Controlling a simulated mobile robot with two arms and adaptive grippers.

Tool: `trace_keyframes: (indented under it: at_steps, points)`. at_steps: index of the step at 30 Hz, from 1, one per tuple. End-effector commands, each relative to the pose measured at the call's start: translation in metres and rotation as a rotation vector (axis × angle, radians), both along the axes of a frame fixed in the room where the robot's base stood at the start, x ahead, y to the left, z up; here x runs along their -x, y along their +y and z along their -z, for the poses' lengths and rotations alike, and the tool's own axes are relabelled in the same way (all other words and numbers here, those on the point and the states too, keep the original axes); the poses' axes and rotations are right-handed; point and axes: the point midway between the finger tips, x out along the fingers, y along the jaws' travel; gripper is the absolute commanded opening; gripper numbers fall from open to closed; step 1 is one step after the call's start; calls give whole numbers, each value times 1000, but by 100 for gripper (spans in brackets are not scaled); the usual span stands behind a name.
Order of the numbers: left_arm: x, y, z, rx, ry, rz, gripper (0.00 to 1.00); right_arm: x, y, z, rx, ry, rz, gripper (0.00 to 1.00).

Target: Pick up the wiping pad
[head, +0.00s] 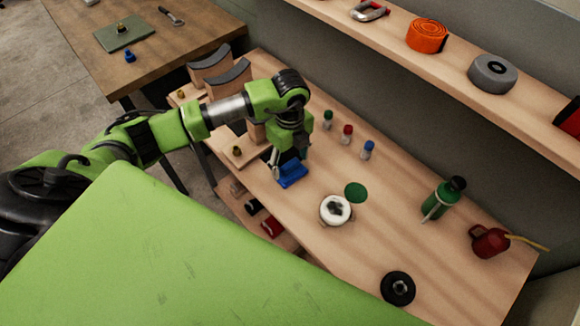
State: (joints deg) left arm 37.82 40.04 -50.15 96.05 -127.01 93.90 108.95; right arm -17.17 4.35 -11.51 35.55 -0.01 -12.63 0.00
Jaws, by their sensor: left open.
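A small blue block, which looks like the wiping pad (292,177), lies on the wooden bench near its front edge. My left gripper (288,160) points down over it with its fingers open. The fingers are at or just above the pad and partly cover its back side; I cannot tell whether they touch it. My right gripper is not in view.
On the bench (360,248) are a white round container (335,210), a green disc (356,192), a green bottle (443,198), a red oil can (490,241), a black disc (398,288) and small capped bottles (347,134). A shelf (450,80) runs behind.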

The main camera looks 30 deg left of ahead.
Motion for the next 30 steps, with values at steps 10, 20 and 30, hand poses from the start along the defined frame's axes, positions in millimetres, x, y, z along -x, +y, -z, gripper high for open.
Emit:
trace_keyframes:
  at_steps: [10,20,30]
  points:
    - [0,0,15,1,-2,1,61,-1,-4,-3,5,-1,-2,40]
    - [0,0,14,1,-2,0,19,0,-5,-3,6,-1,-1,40]
    - [-1,0,8,1,-4,0,19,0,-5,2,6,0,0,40]
